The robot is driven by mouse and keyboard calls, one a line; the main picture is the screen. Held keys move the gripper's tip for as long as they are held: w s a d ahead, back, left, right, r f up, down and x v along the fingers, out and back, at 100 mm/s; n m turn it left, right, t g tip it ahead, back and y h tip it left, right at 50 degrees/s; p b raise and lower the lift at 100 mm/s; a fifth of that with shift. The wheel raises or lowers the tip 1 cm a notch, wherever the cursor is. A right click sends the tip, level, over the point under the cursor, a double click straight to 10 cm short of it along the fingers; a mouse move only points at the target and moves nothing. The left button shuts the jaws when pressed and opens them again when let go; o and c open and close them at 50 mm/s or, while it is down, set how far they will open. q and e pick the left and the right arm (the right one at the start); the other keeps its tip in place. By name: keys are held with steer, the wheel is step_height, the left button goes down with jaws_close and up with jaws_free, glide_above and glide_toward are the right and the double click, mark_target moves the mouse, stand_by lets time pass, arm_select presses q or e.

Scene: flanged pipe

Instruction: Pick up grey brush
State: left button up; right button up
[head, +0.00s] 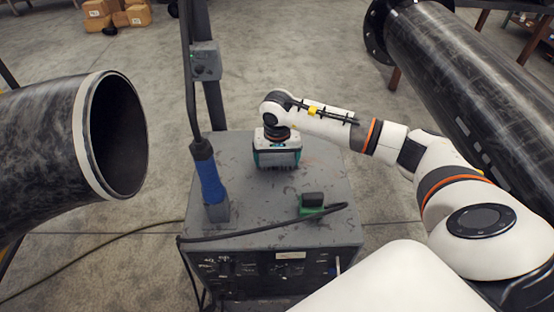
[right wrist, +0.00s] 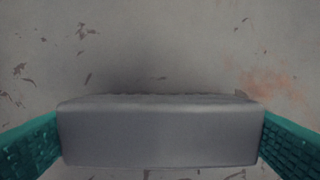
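The grey brush shows in the right wrist view (right wrist: 160,132) as a plain grey block lying across the picture. In the head view only its dark lower part (head: 277,162) shows, under my right gripper, at the top of the grey machine cart (head: 240,226). My right gripper (head: 277,156) points down at the brush. Its teal fingers meet both ends of the block in the right wrist view (right wrist: 160,138), with no gap seen, so it looks shut on it. I cannot tell whether the brush touches the cart top. My left gripper is not in view.
A blue-handled torch (head: 209,178) stands in a holder on the cart's left side. A green-and-black plug (head: 312,204) and a black cable lie near its front edge. A large dark pipe (head: 65,145) is at left, another pipe (head: 470,85) at right.

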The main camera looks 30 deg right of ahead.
mark_target(277, 155)
steer(key=c, duration=0.5)
steer(key=shift+o, duration=0.2)
step_height(277, 155, up, 9)
steer(key=shift+b, duration=1.25)
steer(key=shift+r, duration=0.55)
